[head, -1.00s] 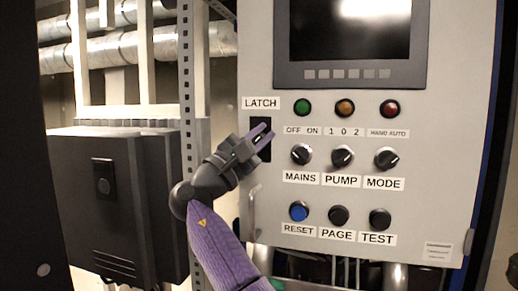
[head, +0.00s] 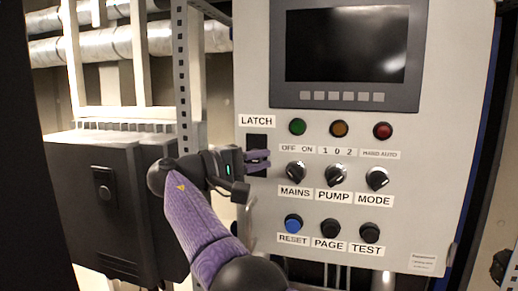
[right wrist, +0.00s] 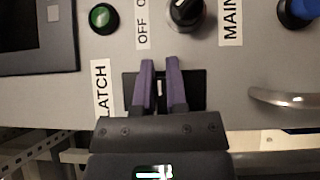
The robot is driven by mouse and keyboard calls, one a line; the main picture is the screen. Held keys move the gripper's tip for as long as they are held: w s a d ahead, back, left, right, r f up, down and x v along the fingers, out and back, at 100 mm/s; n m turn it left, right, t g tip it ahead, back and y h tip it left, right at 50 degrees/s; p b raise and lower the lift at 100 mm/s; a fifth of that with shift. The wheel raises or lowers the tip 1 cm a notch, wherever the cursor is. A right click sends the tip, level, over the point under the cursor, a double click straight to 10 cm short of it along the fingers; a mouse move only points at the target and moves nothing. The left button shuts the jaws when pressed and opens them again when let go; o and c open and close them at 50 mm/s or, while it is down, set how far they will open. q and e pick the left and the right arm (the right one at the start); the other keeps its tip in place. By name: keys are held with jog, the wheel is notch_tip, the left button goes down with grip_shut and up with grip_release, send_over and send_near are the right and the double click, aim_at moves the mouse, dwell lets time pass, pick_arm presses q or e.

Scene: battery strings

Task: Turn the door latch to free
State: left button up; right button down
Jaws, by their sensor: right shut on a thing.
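The door latch (head: 257,141) is a dark upright plate under the LATCH label on the left side of the grey door. It also shows in the right wrist view (right wrist: 194,90). My right gripper (head: 262,161) is at the latch, its purple fingers lying over the lower part of the plate. In the right wrist view the fingers (right wrist: 160,68) are a small gap apart, shut on the latch's handle. The handle is mostly hidden between the fingers, so its exact angle is hard to tell. My left gripper is not in view.
The MAINS knob (head: 296,172) and the blue RESET button (head: 293,223) are close to the right of my gripper. A metal door handle (right wrist: 290,97) is near the latch. A perforated post (head: 184,90) and a black box (head: 105,200) stand left of the door.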

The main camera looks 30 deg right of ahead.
jog(key=shift+m+y, duration=0.3)
dwell(0.4)
